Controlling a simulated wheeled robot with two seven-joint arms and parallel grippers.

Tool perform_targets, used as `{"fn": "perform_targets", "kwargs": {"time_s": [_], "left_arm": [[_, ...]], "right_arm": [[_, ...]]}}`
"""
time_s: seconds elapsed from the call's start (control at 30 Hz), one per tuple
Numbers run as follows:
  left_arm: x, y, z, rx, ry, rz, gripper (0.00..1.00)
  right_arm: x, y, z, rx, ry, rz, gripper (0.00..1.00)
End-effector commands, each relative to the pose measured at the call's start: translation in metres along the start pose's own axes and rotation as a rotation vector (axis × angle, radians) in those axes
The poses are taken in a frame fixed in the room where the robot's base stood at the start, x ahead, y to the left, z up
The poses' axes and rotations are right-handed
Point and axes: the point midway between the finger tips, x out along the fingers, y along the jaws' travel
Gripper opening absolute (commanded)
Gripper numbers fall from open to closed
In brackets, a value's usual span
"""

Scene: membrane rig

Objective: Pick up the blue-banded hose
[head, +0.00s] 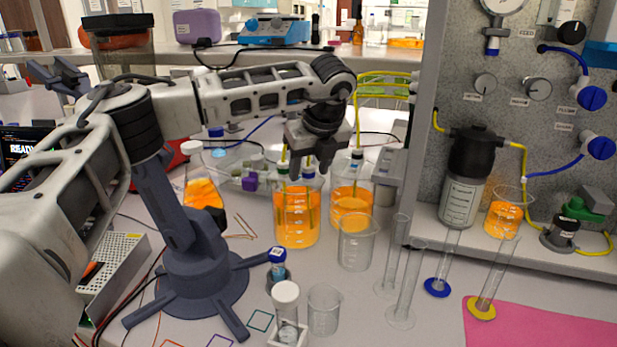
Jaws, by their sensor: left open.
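My left gripper (310,168) points down over the left orange-filled beaker (297,232), its fingers open and apart. A blue band (308,174) shows at or just below the fingertips, on a hose standing in that beaker. I cannot tell whether the fingers straddle it or are in front of it. A second, yellowish hose (284,163) rises from the same beaker, left of the fingers. Another hose with a blue band (357,155) stands in the right orange-filled beaker (350,208). The gripper partly hides the hoses' upper parts. My right gripper is not in view.
An empty beaker (355,245) and glass cylinders (408,285) stand close in front. A blue-grey stand with splayed feet (205,285) is at left, near an orange flask (202,185). The membrane rig panel (480,110) rises at right. A pink mat (540,328) has clear room.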

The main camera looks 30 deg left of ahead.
Motion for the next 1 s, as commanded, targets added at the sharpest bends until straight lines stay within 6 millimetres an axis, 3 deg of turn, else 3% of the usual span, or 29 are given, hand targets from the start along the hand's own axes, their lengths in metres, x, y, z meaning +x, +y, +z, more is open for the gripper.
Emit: {"fn": "perform_targets", "kwargs": {"time_s": [0.17, 0.33, 0.37, 0.77, 1.0], "left_arm": [[0.001, 0.000, 0.000, -0.001, 0.000, 0.000, 0.49], [0.000, 0.000, 0.000, 0.000, 0.000, 0.000, 0.04], [0.000, 0.000, 0.000, 0.000, 0.000, 0.000, 0.00], [-0.004, -0.001, 0.002, 0.000, -0.001, -0.002, 0.00], [-0.030, -0.001, 0.012, -0.001, -0.001, -0.003, 0.00]], "right_arm": [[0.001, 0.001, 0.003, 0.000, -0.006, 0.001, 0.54], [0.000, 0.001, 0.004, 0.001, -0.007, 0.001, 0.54], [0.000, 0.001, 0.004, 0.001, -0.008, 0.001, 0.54], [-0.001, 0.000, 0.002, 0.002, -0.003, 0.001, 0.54], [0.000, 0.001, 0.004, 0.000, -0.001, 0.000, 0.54]]}}
